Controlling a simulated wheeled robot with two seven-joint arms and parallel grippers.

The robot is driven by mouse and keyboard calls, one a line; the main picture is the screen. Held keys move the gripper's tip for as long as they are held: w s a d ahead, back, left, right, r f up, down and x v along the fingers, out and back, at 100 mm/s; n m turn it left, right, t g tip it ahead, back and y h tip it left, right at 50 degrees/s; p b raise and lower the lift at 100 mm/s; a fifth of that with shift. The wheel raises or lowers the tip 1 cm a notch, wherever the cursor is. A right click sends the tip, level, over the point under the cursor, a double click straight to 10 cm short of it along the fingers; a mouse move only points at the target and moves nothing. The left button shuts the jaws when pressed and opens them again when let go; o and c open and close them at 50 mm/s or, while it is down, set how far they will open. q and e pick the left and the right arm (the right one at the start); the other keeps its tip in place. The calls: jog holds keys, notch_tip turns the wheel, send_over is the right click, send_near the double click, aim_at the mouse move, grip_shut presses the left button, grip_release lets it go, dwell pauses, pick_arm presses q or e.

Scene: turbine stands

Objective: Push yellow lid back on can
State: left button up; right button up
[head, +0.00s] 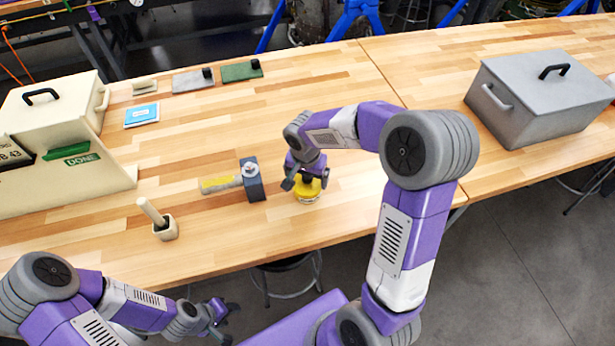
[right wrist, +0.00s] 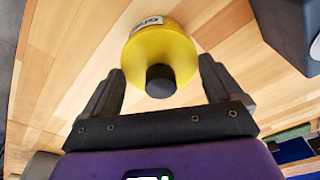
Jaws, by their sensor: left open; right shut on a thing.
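The yellow lid (head: 311,187) is near the table's front edge, with a pale rim or base just visible beneath it. My right gripper (head: 301,184) is shut on the lid from above, one finger on each side. The can is mostly hidden, so I cannot tell how the lid sits on it. My left gripper (head: 222,313) is open and empty, low in front of the table.
A small holder with a stick (head: 165,229) stands further left. A cream box (head: 60,108) is at far left, and a grey lidded box (head: 535,105) at right. Table behind the lid is clear.

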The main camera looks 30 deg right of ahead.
aim_at(306, 178)
jog(key=shift+s+f, duration=0.25)
jog(key=shift+f, duration=0.2)
jog(key=o, duration=1.5)
jog(key=shift+w, duration=0.3)
jog(key=shift+s+r, duration=0.1)
jog(key=shift+r, duration=0.15)
jog(key=shift+r+p, duration=0.5)
jog(key=shift+r, duration=0.05)
jog(key=shift+s+a+r+p, duration=0.15)
jog(key=shift+r+p, duration=0.75)
jog(key=shift+r, duration=0.55)
jog(key=shift+s+a+r+p, duration=0.15)
jog(key=shift+r+p, duration=0.7)
jog(key=shift+r, duration=0.55)
jog(key=shift+w, duration=0.1)
